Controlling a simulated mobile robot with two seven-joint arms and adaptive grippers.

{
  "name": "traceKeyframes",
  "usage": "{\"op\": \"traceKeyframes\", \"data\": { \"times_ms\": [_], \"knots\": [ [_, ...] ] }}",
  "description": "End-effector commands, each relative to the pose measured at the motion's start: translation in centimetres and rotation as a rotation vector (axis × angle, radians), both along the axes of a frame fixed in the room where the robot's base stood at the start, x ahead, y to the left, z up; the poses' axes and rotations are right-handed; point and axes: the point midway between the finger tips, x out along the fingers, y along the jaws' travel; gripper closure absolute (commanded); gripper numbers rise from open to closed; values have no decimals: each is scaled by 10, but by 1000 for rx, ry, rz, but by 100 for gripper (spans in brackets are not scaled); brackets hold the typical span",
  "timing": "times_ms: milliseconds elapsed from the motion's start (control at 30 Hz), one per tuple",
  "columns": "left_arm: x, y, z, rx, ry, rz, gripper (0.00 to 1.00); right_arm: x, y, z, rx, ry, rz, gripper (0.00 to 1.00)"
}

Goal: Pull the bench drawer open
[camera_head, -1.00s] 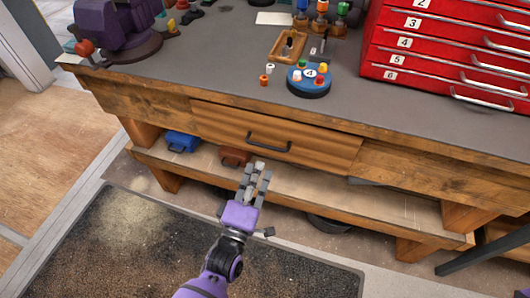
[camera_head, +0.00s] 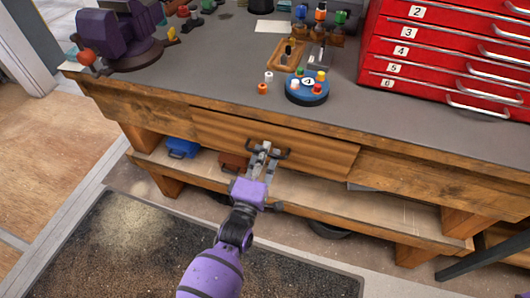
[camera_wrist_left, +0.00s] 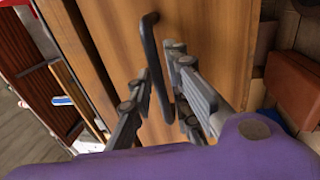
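The bench drawer (camera_head: 318,156) is a wooden front under the grey bench top, and it looks flush with the bench frame. Its dark bar handle (camera_head: 286,155) is partly hidden by my left gripper (camera_head: 264,149) in the head view. In the left wrist view the handle (camera_wrist_left: 151,48) runs between the spread fingers of my left gripper (camera_wrist_left: 160,78), with a gap visible on at least one side. The gripper is open around the handle and not closed on it. My right gripper is in neither view.
A lower shelf (camera_head: 330,196) holds a blue case (camera_head: 181,148) and a brown case (camera_head: 233,162). A red numbered cabinet (camera_head: 440,60), a round blue holder (camera_head: 306,93) and a purple vise (camera_head: 115,38) stand on the bench. A dark mat (camera_head: 120,250) covers the floor in front.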

Motion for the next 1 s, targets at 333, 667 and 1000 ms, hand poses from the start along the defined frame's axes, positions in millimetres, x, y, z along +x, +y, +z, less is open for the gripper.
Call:
{"op": "traceKeyframes", "data": {
  "times_ms": [333,667,1000],
  "knots": [
    [0,0,0,0,0,0,100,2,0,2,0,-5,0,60],
    [-6,2,1,1,0,0,100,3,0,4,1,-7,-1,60],
    [-74,25,2,4,2,1,100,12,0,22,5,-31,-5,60]
  ]
}}
